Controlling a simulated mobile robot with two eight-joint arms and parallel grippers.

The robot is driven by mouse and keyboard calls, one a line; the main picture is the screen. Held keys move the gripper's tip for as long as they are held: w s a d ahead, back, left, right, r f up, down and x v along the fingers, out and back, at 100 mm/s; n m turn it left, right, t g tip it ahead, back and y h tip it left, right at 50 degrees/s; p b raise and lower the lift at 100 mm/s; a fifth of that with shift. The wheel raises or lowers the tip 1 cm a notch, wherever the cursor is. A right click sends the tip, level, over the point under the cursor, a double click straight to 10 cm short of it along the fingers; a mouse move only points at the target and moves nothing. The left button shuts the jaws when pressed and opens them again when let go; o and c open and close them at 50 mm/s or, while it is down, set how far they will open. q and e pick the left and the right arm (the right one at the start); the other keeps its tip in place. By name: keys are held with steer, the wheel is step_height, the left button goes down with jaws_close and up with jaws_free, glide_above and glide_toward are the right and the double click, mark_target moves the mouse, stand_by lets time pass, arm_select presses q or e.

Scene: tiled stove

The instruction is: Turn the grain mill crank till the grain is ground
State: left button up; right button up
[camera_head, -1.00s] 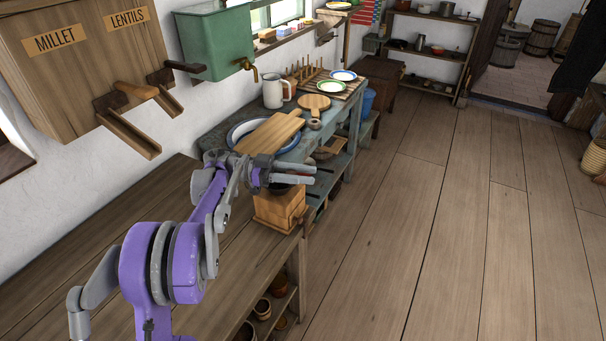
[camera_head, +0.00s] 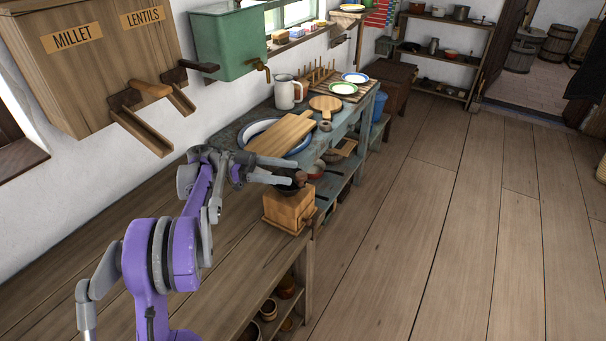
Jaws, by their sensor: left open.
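The grain mill (camera_head: 286,209) is a light wooden box at the far right corner of the near wooden bench. A dark bowl-like hopper sits on top, partly hidden by my gripper. A small brown knob, which looks like the crank's handle, shows at the hopper by my fingertips. My left gripper (camera_head: 282,174) reaches in from the left over the mill's top, with its grey fingers open and pointing right. I cannot tell whether the fingers touch the knob. The grain inside is hidden. My right gripper is out of view.
A blue-grey side table (camera_head: 229,137) beyond the mill holds a cutting board (camera_head: 281,134), a mug (camera_head: 287,93) and plates. The millet and lentil bin (camera_head: 95,65) hangs on the left wall. Pots stand on a shelf under the bench. The floor to the right is clear.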

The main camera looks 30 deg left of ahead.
arm_select(q)
steer(key=shift+v, duration=1.5)
steer(key=w+d+r+n+t+y+p, duration=0.1)
steer(key=w+d+r+n+t+y, duration=0.25)
steer(key=r+t+y, duration=0.2)
steer(key=w+d+r+n+t+y+p, duration=0.2)
steer(key=w+r+n+t+y, duration=0.15)
steer(key=r, duration=0.25)
steer(key=w+d+r+n+t+y+p, duration=0.1)
steer(key=w+d+r+n+t+y, duration=0.1)
steer(key=r+n+t+y, duration=0.3)
steer(key=s+d+f+g+y+p, duration=0.1)
steer(key=s+d+f+g, duration=0.4)
steer(key=s+f, duration=0.3)
steer(key=s+d+f+n+g+y+p, duration=0.1)
steer(key=s+d+f+g, duration=0.4)
steer(key=s+f, duration=0.3)
steer(key=s+d+f+n+g+y+p, duration=0.1)
steer(key=s+d+f+g, duration=0.3)
steer(key=s+f, duration=0.5)
steer(key=s+p, duration=0.1)
steer(key=s, duration=0.5)
steer(key=shift+d+g, duration=0.4)
steer(key=shift+w, duration=0.1)
